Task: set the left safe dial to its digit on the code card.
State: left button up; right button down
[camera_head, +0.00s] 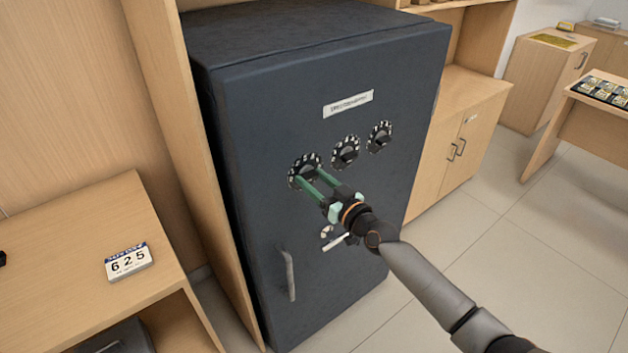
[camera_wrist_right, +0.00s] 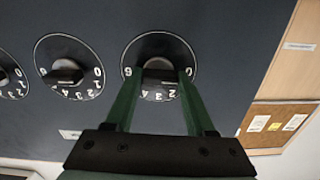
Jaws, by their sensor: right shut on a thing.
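The dark safe (camera_head: 240,120) has a row of three black dials with white digits. The left dial (camera_head: 303,163) has my right gripper (camera_head: 310,176) on it. In the right wrist view that dial (camera_wrist_right: 158,46) sits between the green fingers (camera_wrist_right: 158,76), which are shut on its knob. The digits around its rim are partly hidden by the fingers, and its exact setting is unclear. The middle dial (camera_head: 345,151) and right dial (camera_head: 379,136) are untouched. The code card (camera_head: 129,262) on the wooden desk reads 6 2 5. My left gripper is not in view.
The safe has a label (camera_head: 348,103) above the dials, a grey handle (camera_head: 289,275) at lower left and a light lever (camera_head: 336,242) below my right gripper. A wooden panel (camera_head: 190,140) stands close along its left side. A low cabinet (camera_head: 455,130) stands at right; tiled floor is open beyond.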

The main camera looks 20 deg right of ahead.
jog(key=m, duration=0.8)
jog(key=shift+m+b, duration=0.3)
jog(key=shift+b, duration=0.1)
jog(key=m, duration=0.3)
jog(key=shift+r+m, duration=0.1)
jog(key=shift+m, duration=0.2)
jog(key=m, duration=0.4)
jog(key=shift+d+m, duration=0.1)
jog(key=shift+m, duration=0.2)
jog(key=m+p, duration=0.1)
jog(key=m, duration=0.4)
jog(key=shift+p, duration=0.3)
jog(key=m+p, duration=0.2)
jog(key=m, duration=0.4)
jog(key=shift+d, duration=0.1)
jog(key=m+p, duration=0.1)
jog(key=m, duration=0.2)
jog(key=shift+m, duration=2.1)
